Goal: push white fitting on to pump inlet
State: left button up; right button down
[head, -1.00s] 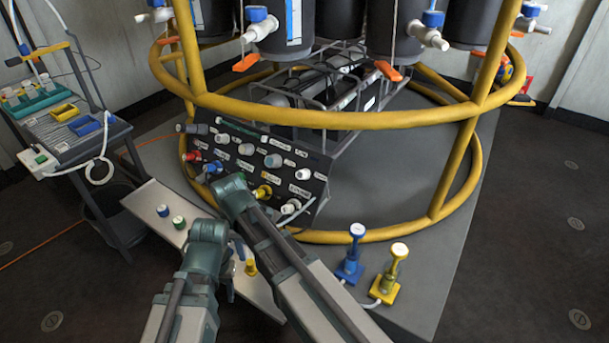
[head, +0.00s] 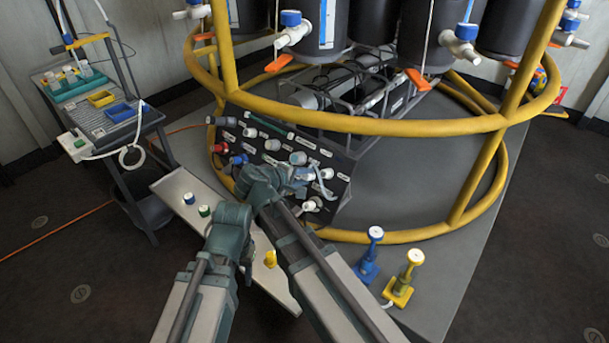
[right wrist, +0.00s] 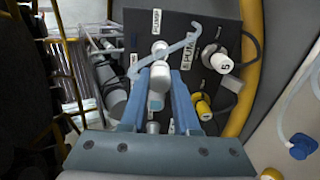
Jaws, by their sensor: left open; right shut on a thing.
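In the right wrist view a white fitting (right wrist: 157,82) with a rounded grey-white end sits between the blue fingers of my right gripper (right wrist: 157,92). The fingers are shut on it, against the dark panel (right wrist: 182,28) with "PUMP" labels. A pale blue hooked piece (right wrist: 172,50) crosses just beyond the fitting. I cannot tell whether the fitting is seated on an inlet. In the head view my right gripper (head: 290,180) is at the panel's lower part and hides some ports. My left gripper (head: 246,268) hangs lower left, over the pale shelf, its fingers barely visible.
A yellow ring rail (head: 400,125) surrounds the panel and black tanks (head: 400,35). A pale shelf (head: 175,190) carries blue, green and yellow pieces. Blue (head: 368,258) and yellow (head: 404,280) plungers stand at right. A trolley (head: 100,115) stands at left.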

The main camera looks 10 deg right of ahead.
jog(key=shift+f, duration=0.1)
jog(key=shift+b+x, duration=0.85)
jog(key=shift+x, duration=0.6)
jog(key=shift+b+x, duration=0.7)
jog(key=shift+x, duration=0.7)
jog(key=shift+w+d+f, duration=0.1)
jog(key=shift+w+d, duration=0.1)
jog(key=shift+d, duration=0.05)
jog(key=c, duration=0.6)
grip_release()
jog(key=shift+o, duration=0.2)
jog(key=shift+s, duration=0.1)
